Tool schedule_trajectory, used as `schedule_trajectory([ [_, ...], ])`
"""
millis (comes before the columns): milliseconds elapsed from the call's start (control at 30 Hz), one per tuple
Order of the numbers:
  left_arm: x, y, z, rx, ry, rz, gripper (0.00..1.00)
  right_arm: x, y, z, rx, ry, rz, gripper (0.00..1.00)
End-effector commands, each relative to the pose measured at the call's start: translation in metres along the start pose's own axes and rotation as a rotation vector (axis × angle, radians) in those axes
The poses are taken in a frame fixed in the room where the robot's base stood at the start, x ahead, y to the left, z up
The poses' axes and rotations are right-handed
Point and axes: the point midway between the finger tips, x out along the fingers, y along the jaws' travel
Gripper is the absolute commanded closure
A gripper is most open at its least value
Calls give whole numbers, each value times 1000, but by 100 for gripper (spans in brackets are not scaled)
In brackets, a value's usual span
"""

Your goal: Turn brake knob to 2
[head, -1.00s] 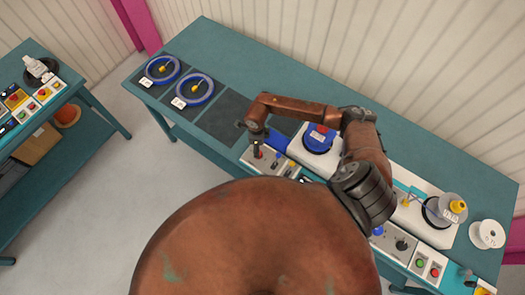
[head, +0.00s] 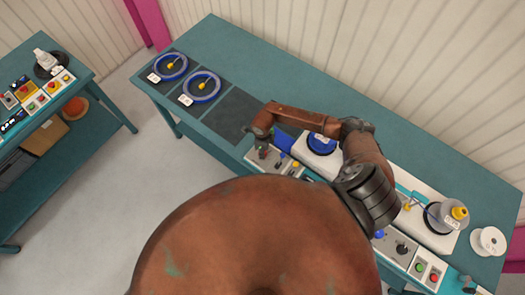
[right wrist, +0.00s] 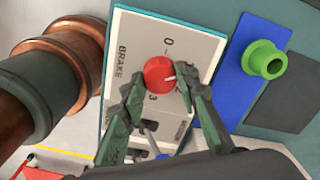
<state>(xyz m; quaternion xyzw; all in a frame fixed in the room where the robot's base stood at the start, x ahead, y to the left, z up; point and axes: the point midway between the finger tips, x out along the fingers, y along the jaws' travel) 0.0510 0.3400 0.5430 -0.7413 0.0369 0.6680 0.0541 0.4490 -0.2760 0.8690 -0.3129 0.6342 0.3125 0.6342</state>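The red brake knob (right wrist: 160,74) sits on a light grey panel (right wrist: 135,40) marked BRAKE, with a 0 above it and a 3 below it in the right wrist view. Its white mark points right, between those numbers; other numbers there are hidden or unclear. My right gripper (right wrist: 160,82) has one finger on each side of the knob, with the tips close to it. I cannot tell whether they press on it. In the head view my right gripper (head: 263,147) is over the left end of the control panel and covers the knob. My left gripper is not in view.
Two blue-rimmed reels (head: 202,86) lie at the bench's left end. A blue drum (head: 321,143) stands right of my gripper, and a white spool (head: 488,241) at the far right.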

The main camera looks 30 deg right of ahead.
Motion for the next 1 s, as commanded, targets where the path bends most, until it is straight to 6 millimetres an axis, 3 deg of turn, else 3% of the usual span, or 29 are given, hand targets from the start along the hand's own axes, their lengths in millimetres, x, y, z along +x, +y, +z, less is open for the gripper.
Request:
schedule_trajectory([
  [300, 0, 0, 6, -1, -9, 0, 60, 0, 0, 0, 0, 0, 1, 95],
  [667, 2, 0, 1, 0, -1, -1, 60, 0, 0, 0, 58, 0, 0, 95],
  [1000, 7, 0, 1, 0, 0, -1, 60, 0, 0, 1, 306, -2, 0, 95],
])
